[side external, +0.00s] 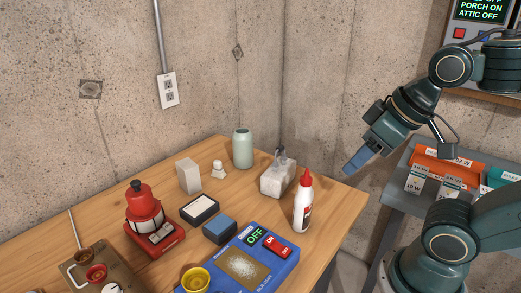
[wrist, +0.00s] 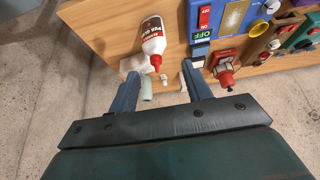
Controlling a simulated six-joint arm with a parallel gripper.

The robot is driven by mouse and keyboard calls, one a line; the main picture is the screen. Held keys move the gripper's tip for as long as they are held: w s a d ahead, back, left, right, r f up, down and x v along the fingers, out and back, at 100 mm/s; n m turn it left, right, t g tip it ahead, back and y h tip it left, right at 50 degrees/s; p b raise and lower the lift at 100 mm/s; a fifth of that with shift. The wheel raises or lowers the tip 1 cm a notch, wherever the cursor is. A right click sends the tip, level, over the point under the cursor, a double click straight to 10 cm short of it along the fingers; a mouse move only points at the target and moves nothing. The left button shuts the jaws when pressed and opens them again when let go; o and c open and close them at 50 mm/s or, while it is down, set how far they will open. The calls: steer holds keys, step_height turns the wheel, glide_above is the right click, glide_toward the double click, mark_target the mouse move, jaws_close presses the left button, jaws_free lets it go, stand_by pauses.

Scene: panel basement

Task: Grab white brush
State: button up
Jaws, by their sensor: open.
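A small white object with a round knob and a flared base (side external: 218,170) stands upright on the wooden table, between a pale block and a green vase. It may be the white brush; it is too small to be sure. It also shows as a small pale shape in the wrist view (wrist: 164,79), between my fingers. My gripper (side external: 354,160) is open and empty, high above the table's right edge and well apart from the objects. In the wrist view both blue fingers of my gripper (wrist: 160,72) are spread.
A glue bottle with a red cap (side external: 303,205), a whitish dispenser (side external: 277,179), the green vase (side external: 242,149) and the pale block (side external: 188,176) stand around it. Concrete walls lie behind.

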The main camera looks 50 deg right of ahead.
steer(key=shift+w, duration=0.1)
steer(key=n+g+y, duration=0.1)
steer(key=n, duration=0.2)
glide_above(218, 161)
steer(key=s+d, duration=0.1)
steer(key=s, duration=0.3)
step_height(218, 161, down, 10)
steer(key=shift+x, duration=4.15)
steer(key=shift+f, duration=0.15)
